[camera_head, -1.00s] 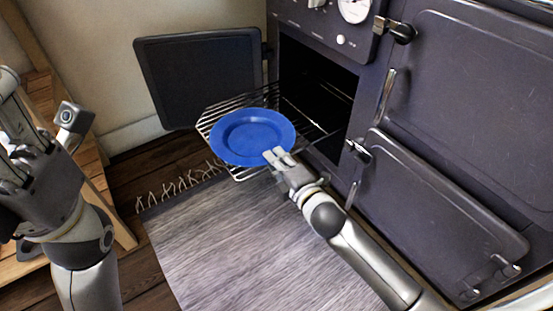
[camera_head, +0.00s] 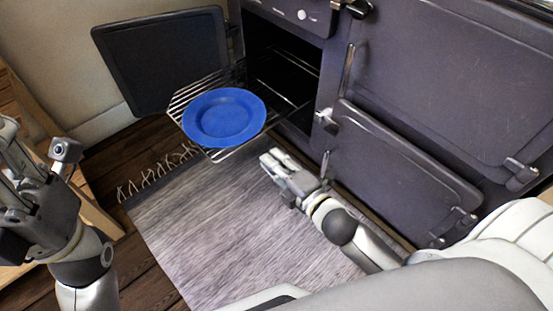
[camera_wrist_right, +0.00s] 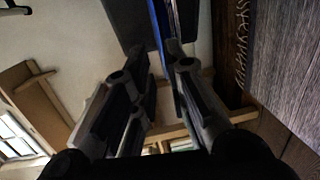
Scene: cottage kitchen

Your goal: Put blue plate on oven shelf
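The blue plate (camera_head: 224,117) lies on the wire oven shelf (camera_head: 184,102), which is pulled out of the open oven (camera_head: 282,66). My right gripper (camera_head: 270,158) is below and to the right of the plate in the head view, apart from it. In the right wrist view its two fingers (camera_wrist_right: 160,52) stand apart with nothing held between them. The plate's blue edge (camera_wrist_right: 159,25) shows beyond the fingertips, as a thin strip. My left gripper (camera_head: 14,150) is at the left edge, away from the plate; its finger opening is unclear.
The open oven door (camera_head: 163,60) stands to the left of the shelf. Closed lower doors (camera_head: 405,165) with latches are on the right. A grey fringed rug (camera_head: 215,225) covers the floor in front, and wooden furniture (camera_head: 95,205) stands at the left.

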